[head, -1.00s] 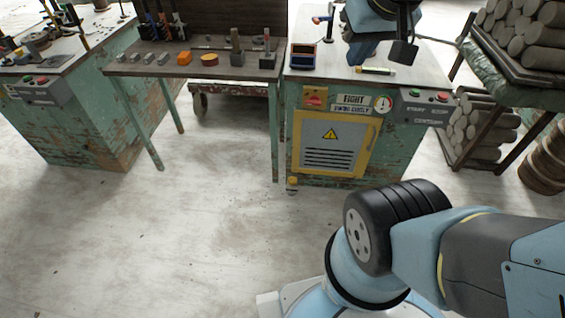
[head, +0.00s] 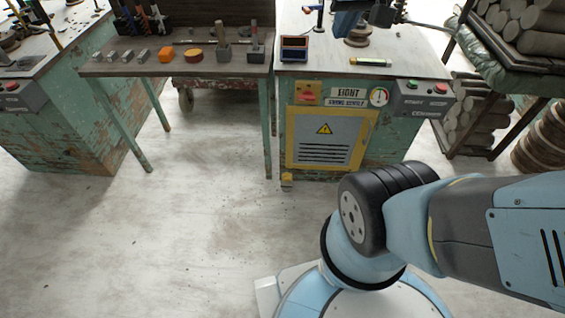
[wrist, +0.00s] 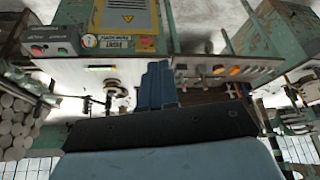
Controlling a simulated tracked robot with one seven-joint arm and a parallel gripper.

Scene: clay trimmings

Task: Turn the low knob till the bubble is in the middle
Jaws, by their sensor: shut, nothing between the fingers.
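A small yellow knob (head: 287,180) sits near the floor at the front left foot of the green bench (head: 400,148) in the head view. A slim yellow spirit level (head: 370,62) lies on the bench top; it also shows in the wrist view (wrist: 100,68). Its bubble is too small to make out. My gripper (wrist: 158,70) is shut and empty, its blue fingers pressed together in the wrist view. In the head view it is partly cut off at the top edge, above the bench and far from the knob. I cannot see the knob in the wrist view.
A side table (head: 180,68) with small blocks stands left of the bench. A control box (head: 424,98) juts from the bench's right front. A rack of clay logs (head: 520,40) stands at right. The floor before the knob (head: 200,230) is clear.

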